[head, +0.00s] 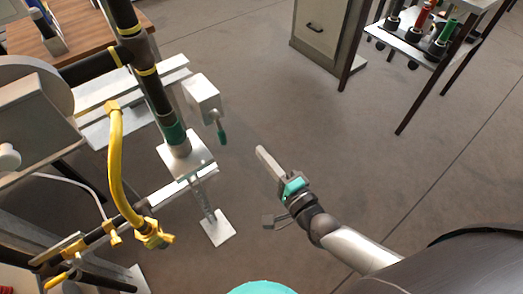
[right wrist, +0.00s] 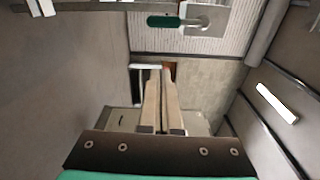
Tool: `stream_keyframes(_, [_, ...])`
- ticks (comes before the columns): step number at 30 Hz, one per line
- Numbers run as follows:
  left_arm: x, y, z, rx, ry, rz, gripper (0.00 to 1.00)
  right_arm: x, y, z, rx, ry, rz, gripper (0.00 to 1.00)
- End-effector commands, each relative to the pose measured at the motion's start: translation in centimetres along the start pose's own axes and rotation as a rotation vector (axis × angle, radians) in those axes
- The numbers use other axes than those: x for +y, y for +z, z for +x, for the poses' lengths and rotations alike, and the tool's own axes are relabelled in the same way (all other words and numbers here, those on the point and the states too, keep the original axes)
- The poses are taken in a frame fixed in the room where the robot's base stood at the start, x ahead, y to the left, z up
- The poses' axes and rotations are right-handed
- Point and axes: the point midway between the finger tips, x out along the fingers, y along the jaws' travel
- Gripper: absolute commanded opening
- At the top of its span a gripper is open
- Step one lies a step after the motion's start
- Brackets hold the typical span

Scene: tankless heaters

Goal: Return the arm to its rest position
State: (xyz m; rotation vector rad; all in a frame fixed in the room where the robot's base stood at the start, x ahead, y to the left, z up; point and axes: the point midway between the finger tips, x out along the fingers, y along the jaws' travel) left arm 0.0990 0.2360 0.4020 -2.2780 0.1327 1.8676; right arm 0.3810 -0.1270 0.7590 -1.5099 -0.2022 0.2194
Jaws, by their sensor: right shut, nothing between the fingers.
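My right gripper (head: 261,153) reaches in from the lower right of the head view, over bare floor. Its two fingers are together with nothing between them, and the right wrist view shows them side by side (right wrist: 160,90). The gripper is apart from the pipe rig on the left. The nearest part of that rig is a white box (head: 202,97) with a green handle (head: 219,131); a green handle also shows at the top of the right wrist view (right wrist: 176,21). My left gripper is not in view.
A black pipe (head: 151,88) and a yellow hose (head: 117,165) stand at left on a metal frame. A cabinet (head: 321,32) and a rack with coloured tools (head: 418,42) stand at the back right. Open floor (head: 300,110) lies between.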

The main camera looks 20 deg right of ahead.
Motion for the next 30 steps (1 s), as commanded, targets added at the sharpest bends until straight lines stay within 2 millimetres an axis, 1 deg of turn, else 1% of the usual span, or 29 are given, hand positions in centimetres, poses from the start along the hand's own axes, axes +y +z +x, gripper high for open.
stream_keyframes(12, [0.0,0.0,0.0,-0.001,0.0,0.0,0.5,0.1,0.0,0.0,0.0,0.002,-0.003,0.0])
stream_keyframes(14, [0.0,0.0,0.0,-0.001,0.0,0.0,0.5,0.7,-0.1,0.0,0.0,0.017,-0.026,0.0])
stream_keyframes(16, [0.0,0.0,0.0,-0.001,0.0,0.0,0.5,2.3,-0.5,-0.2,0.001,0.059,-0.094,0.0])
stream_keyframes(17, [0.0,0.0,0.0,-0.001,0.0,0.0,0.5,3.4,-0.8,-0.4,-0.001,0.087,-0.141,0.0])
stream_keyframes(20, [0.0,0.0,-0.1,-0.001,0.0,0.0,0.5,8.4,-2.0,-1.6,-0.019,0.227,-0.349,0.0])
stream_keyframes(21, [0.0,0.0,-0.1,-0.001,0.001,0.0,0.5,10.9,-2.7,-2.4,-0.036,0.3,-0.449,0.0])
stream_keyframes(23, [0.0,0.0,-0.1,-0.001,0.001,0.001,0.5,14.7,-3.5,-4.2,-0.076,0.417,-0.599,0.0])
stream_keyframes(24, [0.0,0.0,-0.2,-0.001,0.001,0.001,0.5,17.2,-4.0,-5.6,-0.112,0.496,-0.692,0.0])
stream_keyframes(26, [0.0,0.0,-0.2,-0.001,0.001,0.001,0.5,20.8,-4.8,-8.1,-0.18,0.616,-0.825,0.0])
stream_keyframes(27, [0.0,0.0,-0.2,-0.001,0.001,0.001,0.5,23.1,-5.2,-10.1,-0.234,0.696,-0.906,0.0])
stream_keyframes(29, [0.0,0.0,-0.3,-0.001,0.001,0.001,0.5,26.3,-5.5,-13.3,-0.332,0.812,-1.018,0.0])
stream_keyframes(30, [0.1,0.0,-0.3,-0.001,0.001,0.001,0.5,28.1,-5.6,-15.6,-0.404,0.884,-1.084,0.0])
